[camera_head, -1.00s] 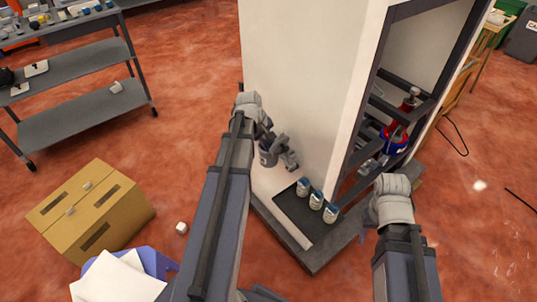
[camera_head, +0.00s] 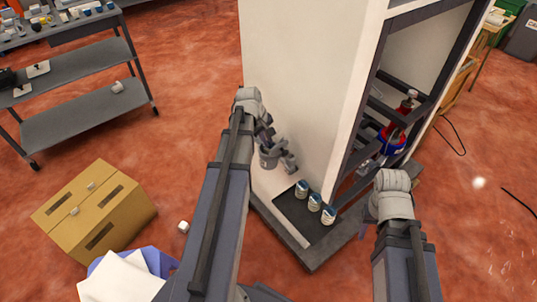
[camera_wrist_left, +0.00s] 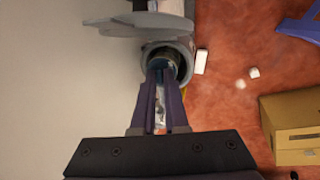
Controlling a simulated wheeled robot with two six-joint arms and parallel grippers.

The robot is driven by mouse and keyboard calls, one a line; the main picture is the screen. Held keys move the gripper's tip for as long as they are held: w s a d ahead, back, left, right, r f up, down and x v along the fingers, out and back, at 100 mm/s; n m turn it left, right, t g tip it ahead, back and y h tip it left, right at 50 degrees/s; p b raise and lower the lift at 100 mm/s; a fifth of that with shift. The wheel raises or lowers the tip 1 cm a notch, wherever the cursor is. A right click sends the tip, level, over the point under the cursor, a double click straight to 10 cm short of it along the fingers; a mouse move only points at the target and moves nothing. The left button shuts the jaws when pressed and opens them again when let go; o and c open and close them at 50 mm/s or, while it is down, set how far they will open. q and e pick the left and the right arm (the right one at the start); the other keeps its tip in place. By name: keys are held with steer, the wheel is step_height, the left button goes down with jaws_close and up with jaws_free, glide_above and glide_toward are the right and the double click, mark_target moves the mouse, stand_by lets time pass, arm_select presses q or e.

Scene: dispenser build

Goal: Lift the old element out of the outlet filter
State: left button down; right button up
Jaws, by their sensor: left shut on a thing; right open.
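The outlet filter is a grey round cup (camera_head: 267,158) on the white side wall of the dispenser. It also shows in the left wrist view (camera_wrist_left: 183,52), with its flat grey lid (camera_wrist_left: 150,24) swung open to one side. My left gripper (camera_head: 270,141) is at the cup's mouth. In the left wrist view its two purple fingers (camera_wrist_left: 160,78) reach into the opening and are shut on the old element (camera_wrist_left: 163,60), a dark round piece inside the cup. Most of the element is hidden by the fingers and cup wall. My right gripper (camera_head: 372,168) is open beside the cabinet's open front, partly hidden.
A red and blue part (camera_head: 394,138) sits inside the open cabinet. A cardboard box (camera_head: 95,212) and grey shelf cart (camera_head: 85,100) stand at left.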

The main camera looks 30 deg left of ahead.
arm_select(q)
steer(key=shift+r+p, duration=2.6)
steer(key=shift+r, duration=0.2)
arm_select(e)
steer(key=shift+r, duration=2.8)
